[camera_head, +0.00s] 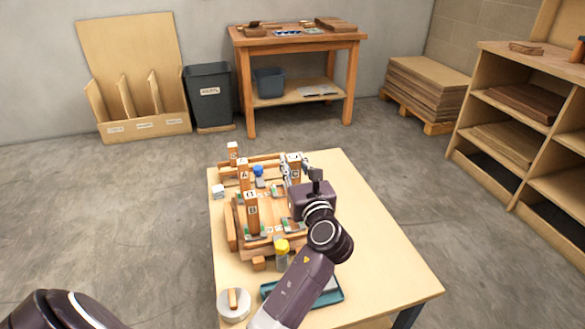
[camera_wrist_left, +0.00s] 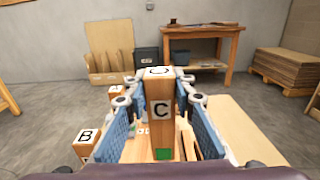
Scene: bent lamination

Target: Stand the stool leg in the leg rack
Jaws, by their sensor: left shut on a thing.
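My left gripper (camera_head: 291,172) is shut on a tall wooden stool leg marked C (camera_head: 295,159). In the left wrist view the leg (camera_wrist_left: 162,113) stands upright between the blue finger pads, with a white label on its face and a green patch low down. Its lower end is hidden in the head view by my gripper. Other lettered posts, A (camera_head: 243,173) and B (camera_head: 252,213), stand upright on the wooden fixture (camera_head: 232,236). I cannot tell which part is the leg rack, or whether leg C touches it. My right gripper is not in view.
The worktable (camera_head: 385,255) is bare on its right side. A yellow-capped bottle (camera_head: 282,246), a teal tray (camera_head: 333,296) and a round white container (camera_head: 233,306) lie near its front. A blue knob (camera_head: 258,170) sits among the posts.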

